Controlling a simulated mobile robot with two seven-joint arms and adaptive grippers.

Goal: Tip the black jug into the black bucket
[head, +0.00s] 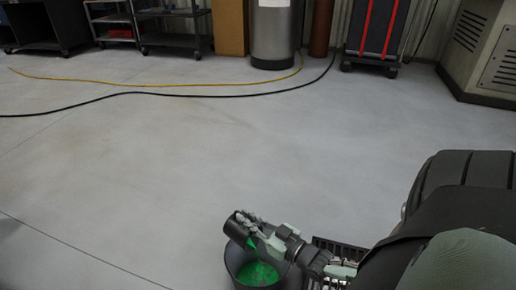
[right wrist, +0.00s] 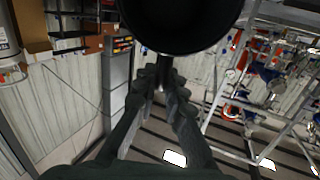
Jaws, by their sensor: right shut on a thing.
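The black jug (head: 236,227) is tilted far over, its mouth facing down and to the right, above the black bucket (head: 231,262). Green material (head: 251,243) shows at the jug's mouth, and more green (head: 258,273) lies inside the bucket. My right gripper (head: 258,229) is shut on the jug, coming in from the right over the bucket's rim. In the right wrist view the jug's dark round body (right wrist: 180,22) fills the top, and the fingers (right wrist: 164,88) close around its handle. The bucket's bottom is cut off by the picture edge. My left gripper is not in view.
A dark slatted grate (head: 328,246) lies right of the bucket, partly behind my arm. A yellow hose (head: 150,79) and a black cable (head: 130,94) cross the floor farther back. Carts and a grey cylinder (head: 272,35) stand at the back. The floor left of the bucket is clear.

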